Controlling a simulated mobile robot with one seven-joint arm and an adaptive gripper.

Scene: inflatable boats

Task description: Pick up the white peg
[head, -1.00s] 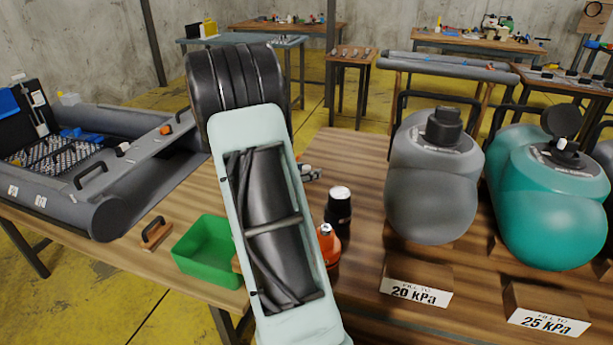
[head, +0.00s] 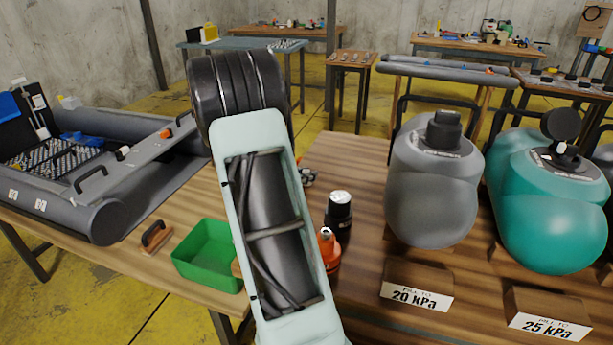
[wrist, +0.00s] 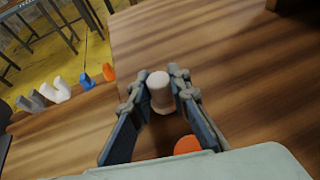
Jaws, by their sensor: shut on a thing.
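The white peg (wrist: 160,94) stands between the two fingers of my gripper (wrist: 162,88) in the wrist view, with its rounded top uppermost. The fingers are shut on it from both sides, over the wooden tabletop. Its lower end is dark in shadow, so I cannot tell whether it touches the wood. In the head view my arm hides the peg, and only a small part of my gripper (head: 307,177) shows beside the arm.
In the head view a green bin (head: 205,262), an orange bottle (head: 328,252) and a black jar (head: 339,212) stand near my arm. Grey (head: 432,190) and teal (head: 550,205) inflatables are right.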

